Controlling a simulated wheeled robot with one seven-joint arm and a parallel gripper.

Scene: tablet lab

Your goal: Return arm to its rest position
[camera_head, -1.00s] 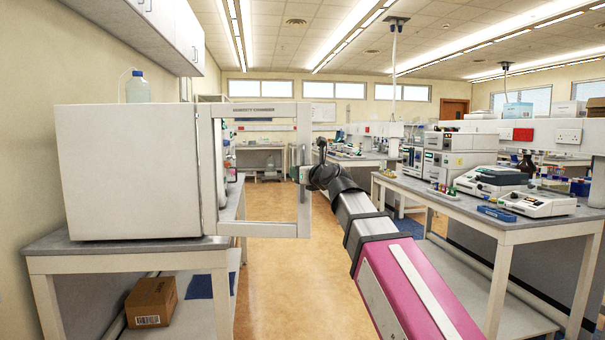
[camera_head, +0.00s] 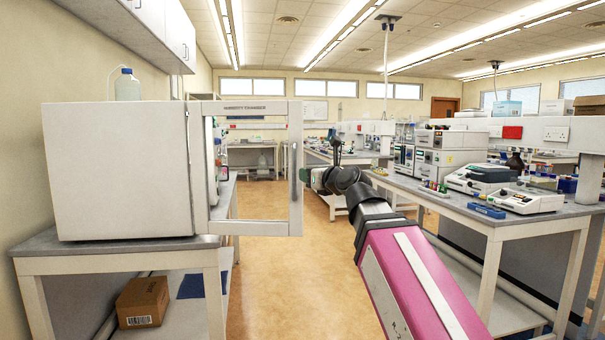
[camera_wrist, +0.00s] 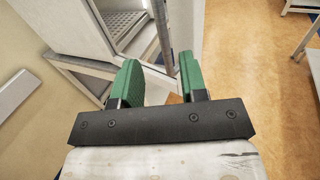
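My gripper (camera_wrist: 160,82) shows in the wrist view with two green fingers standing apart and nothing between them. In the head view my gripper (camera_head: 306,177) is at the end of my pink and black arm, close to the right edge of the open door. The humidity chamber (camera_head: 120,170) is a white box on the left bench. Its glass door frame (camera_head: 296,185) stands open to the right. In the wrist view the chamber (camera_wrist: 75,25) lies beyond the fingers, with a perforated shelf (camera_wrist: 122,25) inside. I cannot tell whether the gripper touches the door.
The left bench (camera_head: 120,250) carries the chamber, with a cardboard box (camera_head: 143,302) on its lower shelf. A long right bench (camera_head: 490,220) holds several instruments. The tan floor (camera_head: 270,260) between the benches is clear.

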